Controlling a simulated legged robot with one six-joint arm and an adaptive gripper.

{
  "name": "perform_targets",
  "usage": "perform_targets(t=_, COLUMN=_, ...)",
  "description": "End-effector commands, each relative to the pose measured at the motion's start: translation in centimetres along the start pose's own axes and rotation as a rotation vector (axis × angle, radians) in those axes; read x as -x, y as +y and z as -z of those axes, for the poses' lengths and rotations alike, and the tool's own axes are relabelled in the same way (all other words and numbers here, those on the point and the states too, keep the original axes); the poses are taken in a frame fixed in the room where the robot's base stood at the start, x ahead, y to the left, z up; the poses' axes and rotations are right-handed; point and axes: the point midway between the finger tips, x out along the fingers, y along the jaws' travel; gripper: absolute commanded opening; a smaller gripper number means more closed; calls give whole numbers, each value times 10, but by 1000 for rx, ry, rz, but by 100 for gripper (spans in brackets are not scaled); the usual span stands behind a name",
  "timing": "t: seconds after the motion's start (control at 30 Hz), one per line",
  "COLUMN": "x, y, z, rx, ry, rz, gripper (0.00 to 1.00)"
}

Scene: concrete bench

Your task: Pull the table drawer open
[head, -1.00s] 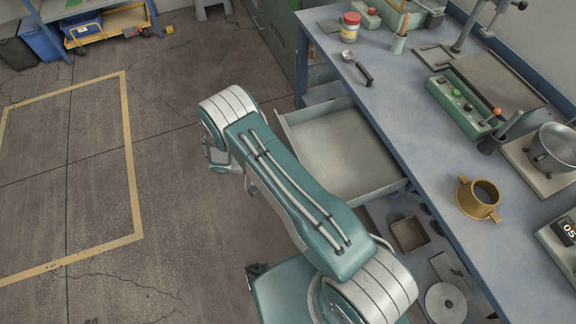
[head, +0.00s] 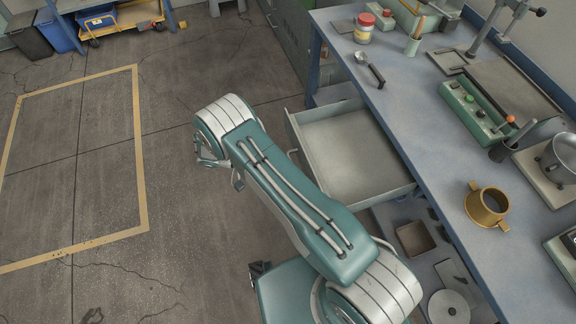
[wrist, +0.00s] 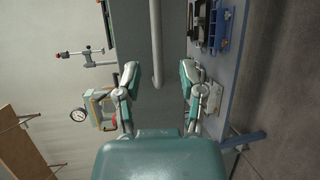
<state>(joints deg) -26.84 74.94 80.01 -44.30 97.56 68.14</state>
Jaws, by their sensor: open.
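The drawer (head: 350,158) is pulled out from under the blue bench (head: 405,110) in the head view, and its pale tray looks empty. Its front is partly hidden by my arm, with a bit of the handle (head: 292,153) showing. In the wrist view the grey-green drawer front (wrist: 172,100) is ahead, with the handle bar (wrist: 156,45) between the fingers. My gripper (wrist: 158,74) is open, one finger on each side of the bar in the picture, with gaps on both sides. In the head view my gripper (head: 207,155) shows only partly, left of the drawer and apart from it.
A lower shelf with a small tray (head: 414,238) is below the drawer. The floor left of my arm is clear.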

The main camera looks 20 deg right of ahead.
Motion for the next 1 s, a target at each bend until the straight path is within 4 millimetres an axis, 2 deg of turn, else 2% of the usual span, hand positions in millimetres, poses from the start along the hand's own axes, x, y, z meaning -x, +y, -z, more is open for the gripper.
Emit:
perform_targets(t=0.03, x=11, y=-1, z=0, rx=0, ry=3, rz=1, gripper=51)
perform_targets(t=0.2, x=42, y=-2, z=0, rx=1, ry=1, rz=1, gripper=51)
perform_targets(t=0.33, x=54, y=-2, z=0, rx=2, ry=0, rz=0, gripper=51)
perform_targets(t=1.0, x=59, y=2, z=1, rx=4, ry=-4, rz=8, gripper=51)
